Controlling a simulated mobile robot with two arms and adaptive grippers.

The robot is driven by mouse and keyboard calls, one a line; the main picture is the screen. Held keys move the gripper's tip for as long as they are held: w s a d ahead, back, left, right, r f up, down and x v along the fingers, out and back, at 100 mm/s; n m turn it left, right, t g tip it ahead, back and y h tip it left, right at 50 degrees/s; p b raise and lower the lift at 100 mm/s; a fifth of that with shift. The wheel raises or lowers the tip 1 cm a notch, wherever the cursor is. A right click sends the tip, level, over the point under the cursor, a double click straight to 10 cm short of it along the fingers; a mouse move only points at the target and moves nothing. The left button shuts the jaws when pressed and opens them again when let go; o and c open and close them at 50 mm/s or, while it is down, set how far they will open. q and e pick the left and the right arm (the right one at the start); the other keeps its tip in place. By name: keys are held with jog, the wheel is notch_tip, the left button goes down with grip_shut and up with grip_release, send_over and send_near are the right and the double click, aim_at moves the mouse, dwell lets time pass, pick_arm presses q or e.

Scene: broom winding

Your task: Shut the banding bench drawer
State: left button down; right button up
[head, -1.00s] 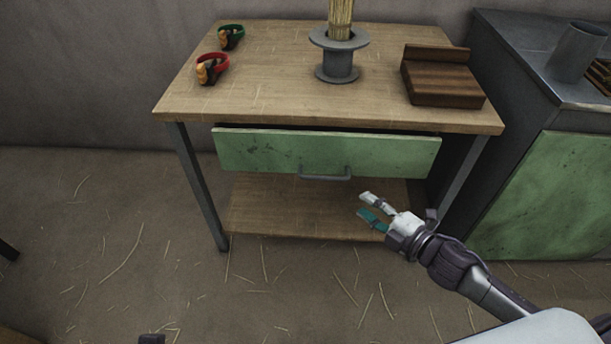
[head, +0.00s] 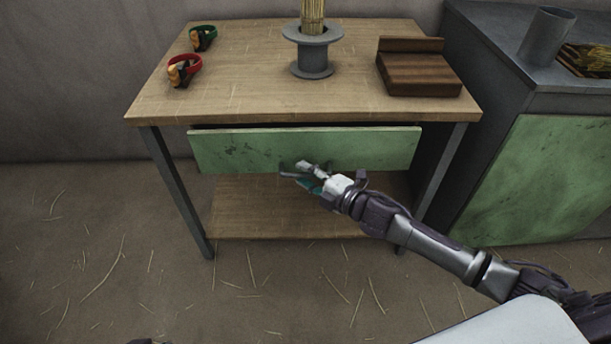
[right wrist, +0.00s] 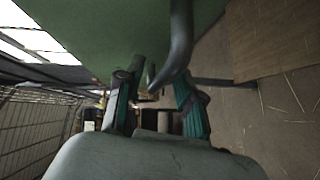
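The banding bench (head: 250,104) is a wooden-topped table with metal legs. Its green drawer front (head: 370,148) stands slightly out, with a dark gap under the tabletop edge. My right gripper (head: 302,175) is at the drawer's grey handle and partly hides it in the head view.
On the bench are a red-banded tool (head: 184,70), a green-banded tool (head: 203,38), a grey spool (head: 312,60) with straw, and a wooden block (head: 420,75). A green-doored metal cabinet (head: 540,180) stands close at right. Straw litters the open floor.

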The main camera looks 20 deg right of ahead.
pick_arm(q)
jog(key=shift+w, duration=0.15)
pick_arm(e)
jog(key=shift+w+a, duration=0.15)
jog(key=shift+w, duration=0.05)
grip_shut()
jog(key=w, duration=0.2)
jog(key=w+d, duration=0.1)
jog(key=w, duration=0.1)
jog(key=shift+d, duration=0.15)
pick_arm(q)
jog(key=shift+s+a+f, duration=0.1)
jog(key=shift+s+a, duration=0.05)
jog(key=shift+s, duration=0.45)
pick_arm(e)
jog(key=shift+s, duration=0.1)
